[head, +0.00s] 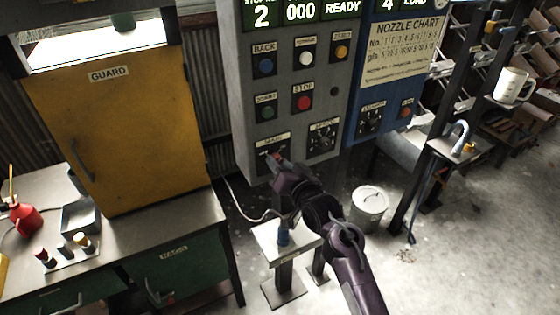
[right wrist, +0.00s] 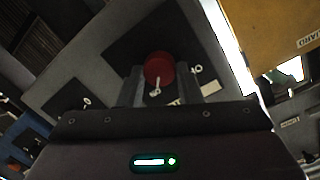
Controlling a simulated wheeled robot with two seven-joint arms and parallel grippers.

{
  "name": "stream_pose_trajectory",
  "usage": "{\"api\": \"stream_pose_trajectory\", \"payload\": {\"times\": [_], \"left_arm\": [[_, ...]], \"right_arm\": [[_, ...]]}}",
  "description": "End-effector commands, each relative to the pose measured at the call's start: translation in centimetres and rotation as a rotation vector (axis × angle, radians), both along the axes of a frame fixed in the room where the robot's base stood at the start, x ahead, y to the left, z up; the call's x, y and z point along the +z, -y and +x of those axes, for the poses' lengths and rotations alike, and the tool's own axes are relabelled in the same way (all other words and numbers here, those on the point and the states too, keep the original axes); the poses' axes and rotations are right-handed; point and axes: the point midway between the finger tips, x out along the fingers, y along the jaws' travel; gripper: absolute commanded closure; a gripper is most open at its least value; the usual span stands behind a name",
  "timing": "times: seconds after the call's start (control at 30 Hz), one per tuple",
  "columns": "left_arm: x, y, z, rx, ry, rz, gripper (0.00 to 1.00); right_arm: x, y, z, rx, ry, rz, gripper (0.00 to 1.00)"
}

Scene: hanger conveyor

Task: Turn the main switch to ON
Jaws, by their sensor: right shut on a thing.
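The main switch is a round red knob (right wrist: 159,66) with a pale pointer mark, set on a dark plate (right wrist: 195,45) in the right wrist view. In the head view it sits at the lower left of the grey control panel (head: 240,110), under a label reading MAIN (head: 272,142), and my gripper mostly covers it. My right gripper (head: 277,163) is at the switch. In the right wrist view its two fingers stand on either side of the red knob, shut on it. Letters beside the knob are partly hidden. My left gripper is not in view.
Blue, white, yellow, green and red buttons (head: 304,103) sit above the switch, with a black speed dial (head: 323,138) to its right. A yellow guard door (head: 130,130) stands left. Below are a small pedestal (head: 268,240) and a bin (head: 369,208).

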Motion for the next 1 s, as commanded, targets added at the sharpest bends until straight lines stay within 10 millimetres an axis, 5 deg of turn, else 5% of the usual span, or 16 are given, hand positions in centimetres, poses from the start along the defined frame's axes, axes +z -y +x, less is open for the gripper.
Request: {"api": "stream_pose_trajectory", "payload": {"times": [0.7,0.73,0.9,1.0], "left_arm": [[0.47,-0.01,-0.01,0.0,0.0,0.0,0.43],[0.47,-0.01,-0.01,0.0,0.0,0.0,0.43],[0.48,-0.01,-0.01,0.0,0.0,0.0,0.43],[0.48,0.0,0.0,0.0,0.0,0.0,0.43]], "right_arm": [[-0.14,0.01,-0.01,0.0,-0.043,0.066,0.91],[-0.14,0.01,-0.01,0.0,-0.043,0.066,0.67],[-0.1,0.02,0.01,0.0,-0.043,0.066,0.47],[-0.07,0.02,0.02,0.0,-0.042,0.065,0.47]]}}
